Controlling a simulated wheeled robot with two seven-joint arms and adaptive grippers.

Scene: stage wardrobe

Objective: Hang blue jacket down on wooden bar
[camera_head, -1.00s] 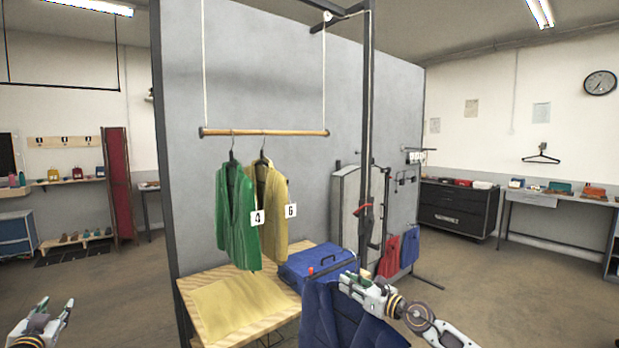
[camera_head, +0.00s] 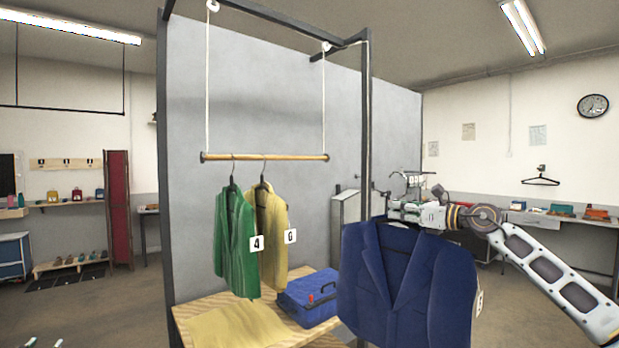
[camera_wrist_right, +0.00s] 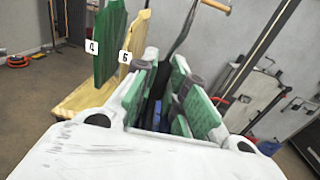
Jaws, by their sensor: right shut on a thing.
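The blue jacket (camera_head: 405,285) hangs on a hanger from my right gripper (camera_head: 405,211), in front of and to the right of the wooden bar (camera_head: 295,157). My right gripper is shut on the hanger just above the jacket's collar. In the right wrist view the green-padded fingers (camera_wrist_right: 165,100) close around the hanger's dark neck, and its hook (camera_wrist_right: 187,28) rises above them. The bar's end (camera_wrist_right: 217,5) shows beyond the hook, apart from it. Only small tips of my left gripper (camera_head: 42,343) show at the bottom left; its opening is unclear.
A green jacket (camera_head: 235,240) and a yellow jacket (camera_head: 270,225) hang on the bar's left half; its right half is bare. A dark frame post (camera_head: 366,120) stands right of the bar.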

